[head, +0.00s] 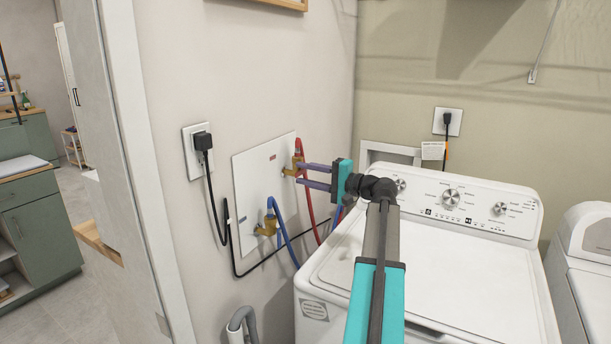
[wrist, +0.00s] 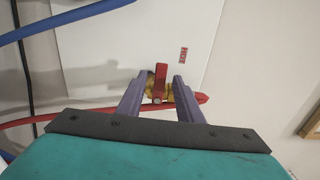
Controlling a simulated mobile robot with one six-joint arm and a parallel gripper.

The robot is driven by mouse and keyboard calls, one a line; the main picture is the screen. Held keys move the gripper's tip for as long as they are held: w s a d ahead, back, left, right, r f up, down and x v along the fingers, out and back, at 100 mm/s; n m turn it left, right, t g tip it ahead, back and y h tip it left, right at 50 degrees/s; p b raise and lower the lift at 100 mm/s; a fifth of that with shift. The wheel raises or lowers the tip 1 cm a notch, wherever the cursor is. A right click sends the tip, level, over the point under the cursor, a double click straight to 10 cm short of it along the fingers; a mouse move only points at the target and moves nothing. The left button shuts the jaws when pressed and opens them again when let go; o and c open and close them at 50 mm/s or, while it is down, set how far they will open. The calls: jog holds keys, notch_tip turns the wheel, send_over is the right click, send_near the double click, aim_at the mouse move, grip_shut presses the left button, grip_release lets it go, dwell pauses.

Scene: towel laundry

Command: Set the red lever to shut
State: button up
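The red lever (wrist: 161,80) sits on a brass valve (wrist: 171,92) on a white wall plate, near a small red label reading HOT. In the wrist view it shows between the two fingers of my gripper (wrist: 163,82), with a gap on each side. The gripper is open, its purple fingertips at the valve. In the head view my gripper (head: 300,173) reaches left to the brass hot valve (head: 292,168), and the lever itself is hard to make out there. The red hose (head: 306,200) runs from this valve.
A second brass valve (head: 268,223) with a blue hose (head: 285,238) sits lower left on the wall plate (head: 250,180). A black cord hangs from the outlet (head: 198,150). A white washer (head: 440,270) stands at the right, below my arm.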

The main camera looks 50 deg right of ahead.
jog(key=b+v, duration=0.2)
jog(key=v, duration=1.1)
jog(key=shift+s, duration=0.4)
jog(key=shift+r, duration=0.1)
